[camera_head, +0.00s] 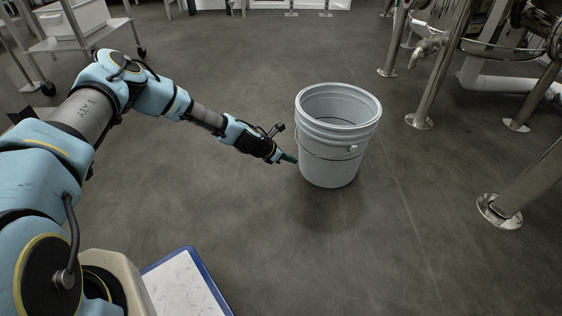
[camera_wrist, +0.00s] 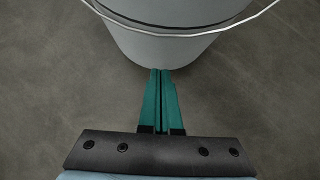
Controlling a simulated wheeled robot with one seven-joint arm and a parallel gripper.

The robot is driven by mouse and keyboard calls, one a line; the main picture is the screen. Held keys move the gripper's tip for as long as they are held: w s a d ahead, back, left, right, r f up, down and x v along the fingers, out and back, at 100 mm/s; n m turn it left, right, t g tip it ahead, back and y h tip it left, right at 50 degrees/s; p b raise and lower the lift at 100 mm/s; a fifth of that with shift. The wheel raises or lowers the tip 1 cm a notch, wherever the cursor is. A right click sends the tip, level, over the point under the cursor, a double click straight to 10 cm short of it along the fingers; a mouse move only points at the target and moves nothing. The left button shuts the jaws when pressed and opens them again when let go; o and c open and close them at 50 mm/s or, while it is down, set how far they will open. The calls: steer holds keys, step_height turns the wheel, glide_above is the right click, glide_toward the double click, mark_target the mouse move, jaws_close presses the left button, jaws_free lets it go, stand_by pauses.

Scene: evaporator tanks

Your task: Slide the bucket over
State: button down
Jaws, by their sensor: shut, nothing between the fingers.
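A white bucket (camera_head: 328,150) stands upright on the grey floor, open at the top, with a thin wire handle hanging around its side. In the wrist view the bucket (camera_wrist: 165,50) fills the top middle, with the handle crossing its wall. My gripper (camera_head: 294,160) is at the bucket's lower left side. Its green fingers (camera_wrist: 160,72) are together with nothing between them, and their tips are at the bucket's wall. I cannot tell whether they touch it. The bucket's far side is hidden.
Metal tank legs with round feet (camera_head: 419,121) stand on the right, one near foot (camera_head: 499,211) closer to me. A wheeled cart (camera_head: 82,38) is at the back left. A blue-edged white board (camera_head: 185,285) is at the bottom. The floor around the bucket is clear.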

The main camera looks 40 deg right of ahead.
mark_target(305, 158)
steer(key=shift+s+d+r+b, duration=0.1)
steer(key=shift+d+b, duration=0.15)
steer(key=shift+d, duration=0.55)
steer(key=shift+s+d+r+b, duration=0.1)
steer(key=shift+d+b, duration=0.1)
steer(key=shift+d, duration=0.6)
